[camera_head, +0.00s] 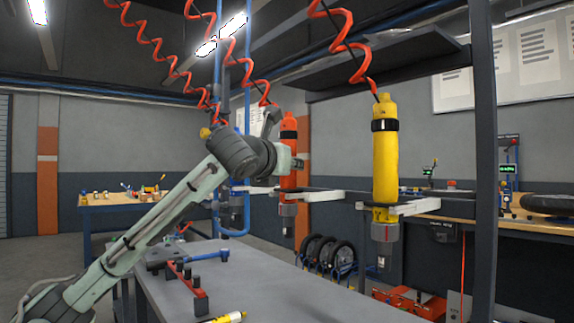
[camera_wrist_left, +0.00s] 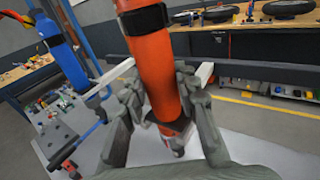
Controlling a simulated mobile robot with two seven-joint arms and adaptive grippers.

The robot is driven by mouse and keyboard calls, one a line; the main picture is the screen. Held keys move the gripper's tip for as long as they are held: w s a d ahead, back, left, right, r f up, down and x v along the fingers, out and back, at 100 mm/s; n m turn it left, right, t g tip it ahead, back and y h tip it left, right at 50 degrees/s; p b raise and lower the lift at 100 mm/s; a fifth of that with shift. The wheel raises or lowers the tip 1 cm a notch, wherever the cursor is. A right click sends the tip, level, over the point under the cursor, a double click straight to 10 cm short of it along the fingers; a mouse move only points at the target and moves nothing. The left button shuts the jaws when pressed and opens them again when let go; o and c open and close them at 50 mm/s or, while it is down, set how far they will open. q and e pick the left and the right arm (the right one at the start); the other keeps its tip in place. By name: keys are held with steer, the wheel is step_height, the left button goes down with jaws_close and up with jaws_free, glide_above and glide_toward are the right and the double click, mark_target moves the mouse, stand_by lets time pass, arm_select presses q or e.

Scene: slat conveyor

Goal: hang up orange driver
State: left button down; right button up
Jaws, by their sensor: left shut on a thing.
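The orange driver (camera_head: 288,150) hangs upright, its grey nose pointing down, beneath a red coiled hose. My left gripper (camera_head: 295,163) is at its body, partly in front of it. In the left wrist view the gripper's fingers (camera_wrist_left: 160,90) are closed around the orange driver (camera_wrist_left: 152,60), which has a black band. A white two-armed holder (camera_head: 320,196) is at the driver's lower body; its arms show on either side of the driver in the left wrist view (camera_wrist_left: 205,73). I cannot tell whether the driver rests on the holder. My right gripper is in neither view.
A yellow driver (camera_head: 385,150) stands in the neighbouring holder (camera_head: 415,206) at right. A blue driver (camera_wrist_left: 62,50) hangs at left in the wrist view. A dark upright post (camera_head: 484,150) stands farther right. A grey table (camera_head: 270,290) with red and blue tools lies below.

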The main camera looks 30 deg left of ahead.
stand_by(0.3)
arm_select(q)
steer(key=c, duration=1.2)
jaws_free()
steer(key=shift+o, duration=0.7)
steer(key=shift+f, duration=0.15)
steer(key=shift+f, duration=0.1)
steer(key=v, duration=1.2)
steer(key=shift+d, duration=0.1)
